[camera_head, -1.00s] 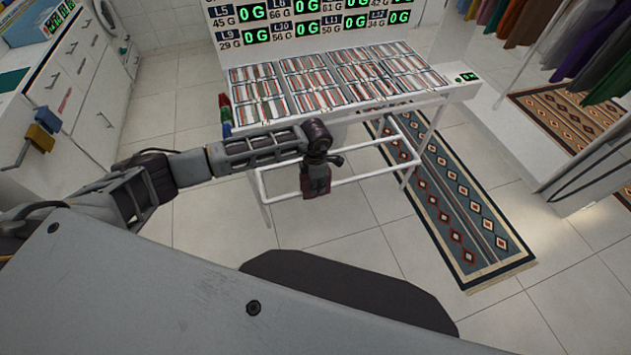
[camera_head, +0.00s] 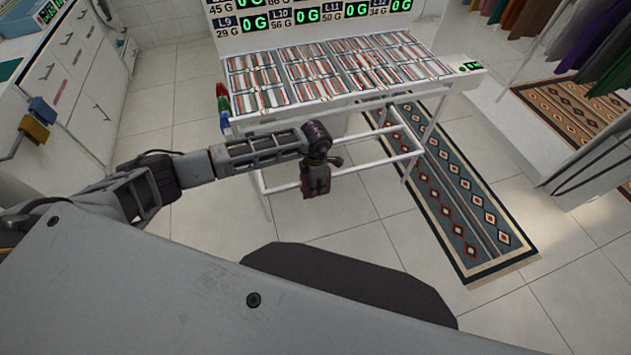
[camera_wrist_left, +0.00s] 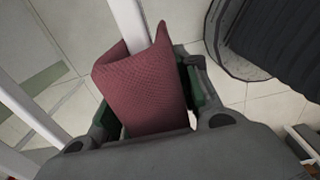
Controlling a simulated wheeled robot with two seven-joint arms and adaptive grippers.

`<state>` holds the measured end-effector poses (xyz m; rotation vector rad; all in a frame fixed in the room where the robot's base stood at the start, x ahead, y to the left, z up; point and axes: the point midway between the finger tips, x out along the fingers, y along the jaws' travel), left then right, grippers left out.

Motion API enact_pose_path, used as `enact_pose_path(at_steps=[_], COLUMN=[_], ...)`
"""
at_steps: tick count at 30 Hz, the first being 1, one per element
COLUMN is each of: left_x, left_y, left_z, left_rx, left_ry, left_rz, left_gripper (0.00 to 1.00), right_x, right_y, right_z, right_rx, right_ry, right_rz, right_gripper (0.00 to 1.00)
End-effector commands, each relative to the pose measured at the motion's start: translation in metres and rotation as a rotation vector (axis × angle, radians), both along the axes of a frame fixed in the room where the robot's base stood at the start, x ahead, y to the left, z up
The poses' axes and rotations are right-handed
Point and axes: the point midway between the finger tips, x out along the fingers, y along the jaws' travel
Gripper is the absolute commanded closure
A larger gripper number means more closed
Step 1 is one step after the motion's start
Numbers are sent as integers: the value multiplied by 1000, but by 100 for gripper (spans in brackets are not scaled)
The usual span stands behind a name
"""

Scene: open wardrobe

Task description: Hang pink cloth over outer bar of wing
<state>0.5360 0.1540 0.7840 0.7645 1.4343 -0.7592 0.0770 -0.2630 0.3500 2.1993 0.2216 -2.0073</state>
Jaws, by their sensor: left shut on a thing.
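My left gripper (camera_head: 316,182) hangs down at the end of my outstretched arm, in front of the white stand's frame. In the left wrist view my left gripper (camera_wrist_left: 158,105) is shut on the pink cloth (camera_wrist_left: 143,85), a dull pink folded piece that sticks out beyond the fingers. In the head view only a small dark reddish patch shows at the gripper. A white bar (camera_wrist_left: 130,25) runs behind the cloth in the wrist view; I cannot tell whether the cloth touches it. My right gripper is not in view.
A white stand (camera_head: 470,74) with a sloped tray of striped packs has white lower rails (camera_head: 380,163). A patterned rug (camera_head: 460,205) lies right of it. Drawers (camera_head: 60,90) stand at the left, hanging garments (camera_head: 600,50) at the upper right. Tiled floor (camera_head: 540,290) is open.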

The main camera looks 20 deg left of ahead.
Motion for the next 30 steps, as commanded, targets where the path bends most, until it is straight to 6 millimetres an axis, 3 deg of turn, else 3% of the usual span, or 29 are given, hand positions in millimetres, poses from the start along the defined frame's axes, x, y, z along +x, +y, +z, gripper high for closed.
enact_pose_path(at_steps=[6,19,20,21,25,30], left_x=[2,2,2,2,2,1], left_y=[0,0,0,0,0,0], left_z=[15,16,16,16,16,16], left_rx=[-1,-1,-1,-1,-1,-1], left_ry=[-4,-3,-3,-3,-3,-3], left_rz=[0,0,0,0,0,0], left_gripper=[92,92,65,60,43,43], right_x=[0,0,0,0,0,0], right_y=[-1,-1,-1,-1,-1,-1], right_z=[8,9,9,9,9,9], right_rx=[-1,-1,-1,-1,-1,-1], right_ry=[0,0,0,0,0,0], right_rz=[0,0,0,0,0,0], right_gripper=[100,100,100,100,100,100])
